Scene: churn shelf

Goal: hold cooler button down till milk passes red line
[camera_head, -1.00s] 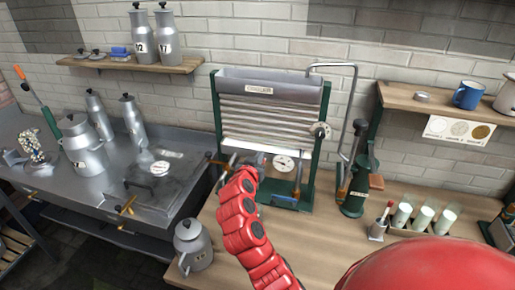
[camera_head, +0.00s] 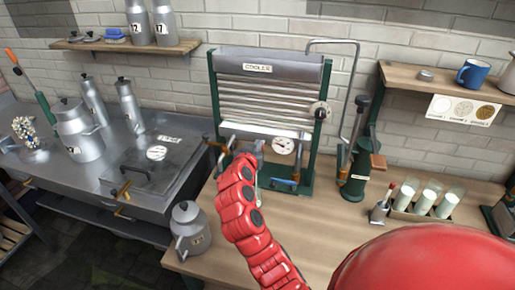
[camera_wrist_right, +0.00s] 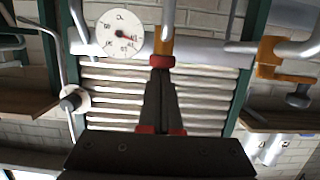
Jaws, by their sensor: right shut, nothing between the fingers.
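The cooler (camera_head: 268,92) is a ribbed metal panel in a green frame, labelled at the top, with a dial gauge (camera_head: 284,146) at its lower edge. The gauge also shows in the right wrist view (camera_wrist_right: 120,34), which looks upside down. My right gripper (camera_wrist_right: 161,68) is shut and empty in front of the cooler's lower part. In the head view, my red arm partly hides the gripper. I cannot make out a button or red line. My left gripper is out of view.
Milk glasses (camera_head: 426,201) stand in a rack at right. A green hand pump (camera_head: 355,172) stands beside the cooler. A grey can (camera_head: 189,231) sits at the bench's front left. Bare wood lies before the cooler.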

